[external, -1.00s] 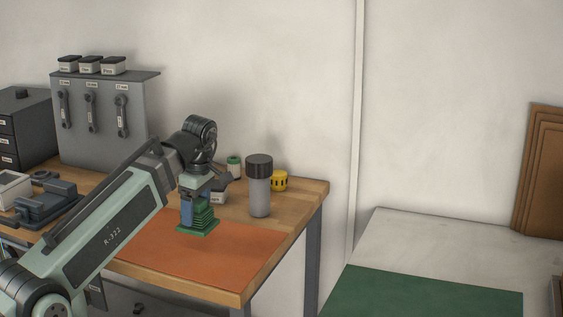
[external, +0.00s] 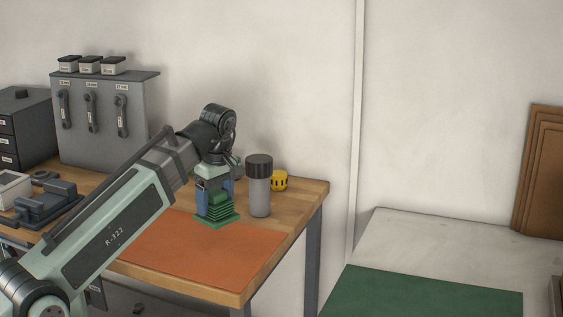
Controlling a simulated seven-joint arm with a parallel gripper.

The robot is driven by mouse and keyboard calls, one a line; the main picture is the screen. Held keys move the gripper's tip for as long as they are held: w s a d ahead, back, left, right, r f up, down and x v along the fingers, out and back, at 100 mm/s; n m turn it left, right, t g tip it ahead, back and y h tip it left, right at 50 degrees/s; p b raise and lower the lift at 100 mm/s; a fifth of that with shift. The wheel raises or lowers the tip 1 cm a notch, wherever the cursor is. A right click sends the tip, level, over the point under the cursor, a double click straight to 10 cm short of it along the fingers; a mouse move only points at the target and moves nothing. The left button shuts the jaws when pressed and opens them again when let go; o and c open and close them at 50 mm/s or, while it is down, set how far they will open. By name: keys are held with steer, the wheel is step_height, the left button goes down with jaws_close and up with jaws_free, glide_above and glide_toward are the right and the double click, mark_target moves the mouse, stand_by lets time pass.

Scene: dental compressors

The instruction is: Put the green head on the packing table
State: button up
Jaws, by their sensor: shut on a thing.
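The green head (external: 219,212) is a finned block with a flat, square base. My gripper (external: 215,190) is shut on it, with a blue finger on either side. The head is upright over the back edge of the orange mat on the wooden bench; I cannot tell how far it is above the surface. The packing table (external: 448,246) is the pale table at the right, with a green mat (external: 420,294) at its front.
A grey cylinder with a dark cap (external: 259,187) stands just right of the head. A yellow container (external: 280,181) stands behind it. A gap separates the wooden bench (external: 311,192) from the packing table. Brown cardboard sheets (external: 541,170) lean at the far right.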

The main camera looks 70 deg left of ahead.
steer(key=w+d+f+m, duration=0.3)
steer(key=w+d+m, duration=0.2)
steer(key=d+m, duration=0.2)
steer(key=w+d+f+m+t, duration=0.1)
steer(key=w+d+f+m, duration=0.3)
steer(key=d, duration=0.7)
steer(key=w+d+f+m+t+h, duration=0.1)
steer(key=w+d+f+m, duration=0.3)
steer(key=w+d+m, duration=0.3)
steer(key=shift+w+d+m, duration=0.1)
steer(key=shift+d+m, duration=0.5)
steer(key=shift+m, duration=0.55)
steer(key=shift+w+d+m, duration=0.1)
steer(key=shift+d+m, duration=0.45)
steer(key=shift+m, duration=0.6)
steer(key=shift+d, duration=0.45)
steer(key=w+d+r+n, duration=0.1)
steer(key=w+n, duration=0.3)
steer(key=w, duration=0.8)
steer(key=w+d+r+n, duration=0.1)
steer(key=w+r+n, duration=0.2)
steer(key=w, duration=0.8)
steer(key=shift+w+d+r+n+y, duration=0.2)
steer(key=shift+w+n+y, duration=0.2)
steer(key=shift+n, duration=0.4)
steer(key=shift+f, duration=3.35)
steer(key=shift+f, duration=0.4)
